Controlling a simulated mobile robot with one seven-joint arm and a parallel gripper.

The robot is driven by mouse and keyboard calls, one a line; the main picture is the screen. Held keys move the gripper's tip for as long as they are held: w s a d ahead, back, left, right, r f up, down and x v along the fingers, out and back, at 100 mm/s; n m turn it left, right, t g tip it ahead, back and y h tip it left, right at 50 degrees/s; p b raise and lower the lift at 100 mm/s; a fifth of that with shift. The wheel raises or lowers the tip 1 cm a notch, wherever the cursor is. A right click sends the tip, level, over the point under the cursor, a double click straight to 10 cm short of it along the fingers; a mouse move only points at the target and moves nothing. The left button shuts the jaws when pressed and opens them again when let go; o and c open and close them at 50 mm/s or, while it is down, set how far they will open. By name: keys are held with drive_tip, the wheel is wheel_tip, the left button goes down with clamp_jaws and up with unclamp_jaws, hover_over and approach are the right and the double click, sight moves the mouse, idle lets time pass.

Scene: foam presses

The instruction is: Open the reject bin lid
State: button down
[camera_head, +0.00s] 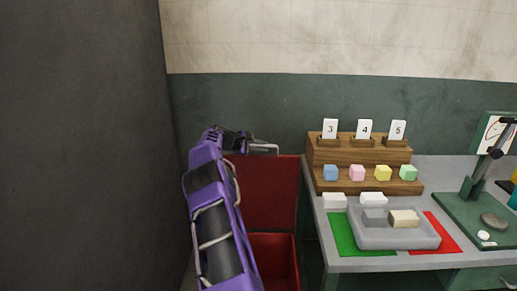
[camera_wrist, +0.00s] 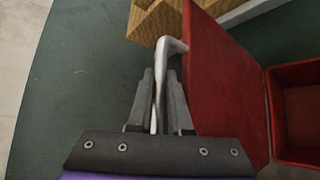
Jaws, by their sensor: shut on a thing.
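The red reject bin (camera_head: 285,262) stands on the floor left of the table, partly hidden behind my purple arm. Its red lid (camera_head: 275,195) is raised roughly upright at the back, and the bin's inside shows. In the wrist view the lid (camera_wrist: 222,95) stands beside the open bin (camera_wrist: 272,110). A pale bent metal handle (camera_head: 264,149) sticks out at the lid's top edge; it also shows in the wrist view (camera_wrist: 170,52). My gripper (camera_head: 242,145) is at the lid's top, and its two fingers (camera_wrist: 160,88) are shut on the handle's bar.
A grey table (camera_head: 365,264) stands right of the bin, with a wooden stepped rack (camera_head: 318,155), a grey tray (camera_head: 375,240), green and red mats, and a press (camera_head: 473,190). A dark wall (camera_head: 80,150) is close on the left. The rack's corner shows near the handle in the wrist view.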

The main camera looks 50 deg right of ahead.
drive_tip(key=shift+w+d, duration=0.2)
drive_tip(key=shift+w, duration=0.05)
idle(0.4)
drive_tip(key=c, duration=0.8)
unclamp_jaws()
drive_tip(key=shift+c, duration=0.2)
drive_tip(key=shift+a, duration=0.1)
drive_tip(key=b+v, duration=0.1)
drive_tip(key=v, duration=1.6)
drive_tip(key=shift+w, duration=0.15)
drive_tip(key=shift+a+r, duration=0.1)
